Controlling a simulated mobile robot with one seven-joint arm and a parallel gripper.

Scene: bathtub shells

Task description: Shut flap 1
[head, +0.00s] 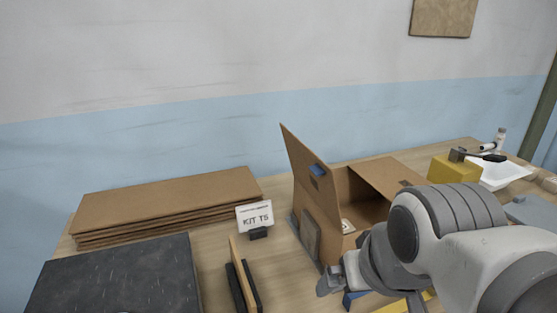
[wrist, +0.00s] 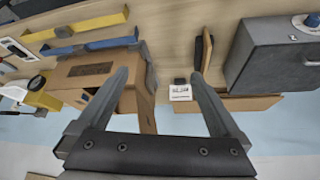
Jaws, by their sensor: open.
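A brown cardboard box (head: 352,195) stands on the table. Its left flap (head: 303,165) stands up, tilted a little left, with a blue patch near its right edge. Another flap (head: 393,172) lies low across the right of the top. The box interior shows between them. I cannot read which flap is number 1. The box also shows in the wrist view (wrist: 85,72). My gripper (wrist: 172,60) is open, with nothing between its fingers. In the head view my arm hides the front right of the box, and the gripper (head: 335,284) is near its front left corner.
A stack of cardboard sheets (head: 165,207), a KIT T5 sign (head: 255,215) and a dark case (head: 115,280) are to the left. A narrow upright board (head: 243,275) stands between case and box. A yellow block (head: 455,169) and white tray (head: 503,175) are at right.

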